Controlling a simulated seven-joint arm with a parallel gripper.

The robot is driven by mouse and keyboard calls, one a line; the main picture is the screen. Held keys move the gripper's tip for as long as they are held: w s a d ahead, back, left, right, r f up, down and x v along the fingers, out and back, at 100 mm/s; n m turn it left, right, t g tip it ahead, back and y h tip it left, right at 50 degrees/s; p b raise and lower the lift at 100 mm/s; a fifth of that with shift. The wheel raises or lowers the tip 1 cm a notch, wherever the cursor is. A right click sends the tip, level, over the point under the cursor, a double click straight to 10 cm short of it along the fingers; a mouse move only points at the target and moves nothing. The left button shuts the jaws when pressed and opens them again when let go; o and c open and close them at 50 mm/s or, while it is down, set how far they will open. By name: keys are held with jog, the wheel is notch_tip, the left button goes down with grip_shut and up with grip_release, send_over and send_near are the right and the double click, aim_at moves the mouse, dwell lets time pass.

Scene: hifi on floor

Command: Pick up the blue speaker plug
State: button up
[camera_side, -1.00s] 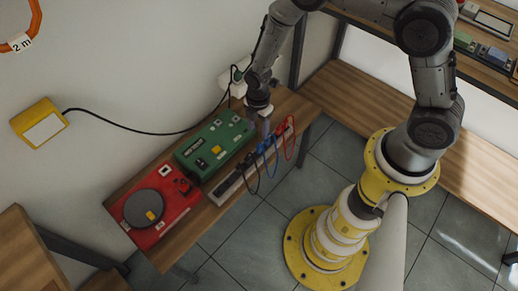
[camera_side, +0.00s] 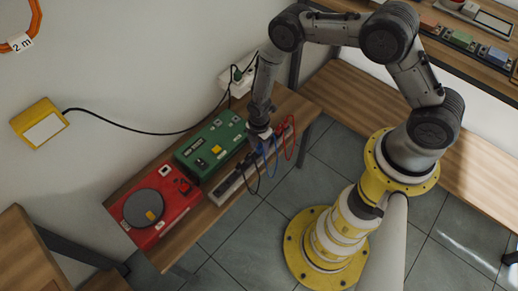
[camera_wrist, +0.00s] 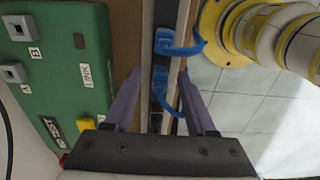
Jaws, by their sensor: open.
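In the wrist view, one blue plug (camera_wrist: 159,82) stands in a narrow rail with its blue cable curving to the right. A second blue plug (camera_wrist: 163,40) with its own cable stands further up the same rail. My gripper (camera_wrist: 162,98) is open, its two fingers on either side of the rail, with the nearer blue plug between them in the picture. Whether they touch it or are level with it I cannot tell. In the side view my gripper (camera_side: 260,136) is over the rail, beside the blue cables (camera_side: 268,158), and hides the plugs there.
A green box (camera_side: 212,146) and a red device with a grey disc (camera_side: 150,208) lie behind the rail (camera_side: 228,186) on a wooden bench. Red cables (camera_side: 290,138) and a black cable (camera_side: 255,186) hang close by. A white power strip (camera_side: 236,82) is at the wall.

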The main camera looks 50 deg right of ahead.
grip_shut()
dwell(0.5)
